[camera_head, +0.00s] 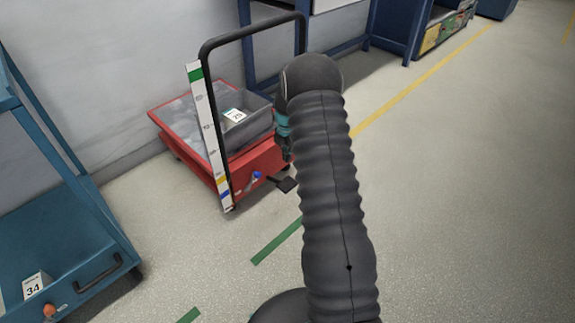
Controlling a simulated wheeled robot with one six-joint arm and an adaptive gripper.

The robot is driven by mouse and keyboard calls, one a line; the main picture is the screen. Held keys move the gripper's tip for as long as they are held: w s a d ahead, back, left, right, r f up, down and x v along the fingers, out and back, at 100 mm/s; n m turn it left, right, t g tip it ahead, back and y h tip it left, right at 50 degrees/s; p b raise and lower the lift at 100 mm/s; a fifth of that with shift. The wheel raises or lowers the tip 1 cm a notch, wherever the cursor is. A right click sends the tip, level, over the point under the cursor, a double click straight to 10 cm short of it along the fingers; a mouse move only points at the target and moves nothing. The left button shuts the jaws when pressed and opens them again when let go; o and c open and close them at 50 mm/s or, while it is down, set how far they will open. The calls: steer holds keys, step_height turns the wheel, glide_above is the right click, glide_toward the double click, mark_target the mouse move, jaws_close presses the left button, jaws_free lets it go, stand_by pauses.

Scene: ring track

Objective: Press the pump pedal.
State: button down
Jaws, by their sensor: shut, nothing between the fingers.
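A red lift cart (252,158) with a tall black handle stands near the wall. A small dark pedal (287,184) sticks out low from its near right side, close to the floor. A blue knob (257,175) sits beside it on the red side. My gripper (286,156) is mostly hidden behind my dark ribbed arm; a narrow dark part shows below a teal band. It is shut and empty. In the picture it lies just above the pedal. I cannot tell the gap between them, but they look apart.
A grey bin (262,118) with a label lies on the cart, beside a white scale strip (208,130). A blue shelf cart (70,225) stands at the left. Blue benches (400,30) stand at the back. The floor at the right is clear.

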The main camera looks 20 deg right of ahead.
mark_target(287, 184)
step_height(287, 184, down, 13)
steer(key=shift+r, duration=0.1)
stand_by(0.3)
steer(key=f+b, duration=0.2)
steer(key=s+f+b, duration=0.1)
steer(key=f+b, duration=0.1)
steer(key=s+f+b, duration=0.1)
steer(key=f+b, duration=0.1)
steer(key=shift+s+d+f, duration=0.25)
steer(key=shift+d+f, duration=0.05)
steer(key=shift+f, duration=0.1)
steer(key=shift+s+d+f, duration=0.1)
steer(key=shift+s+d, duration=0.05)
steer(key=s+d+r+p, duration=0.1)
steer(key=s+r, duration=0.1)
steer(key=r, duration=0.5)
steer(key=s+r+p, duration=0.1)
steer(key=s+r, duration=0.1)
steer(key=r, duration=0.4)
steer(key=shift+s+d+r, duration=0.25)
steer(key=shift+d+r, duration=0.1)
steer(key=shift+r, duration=0.05)
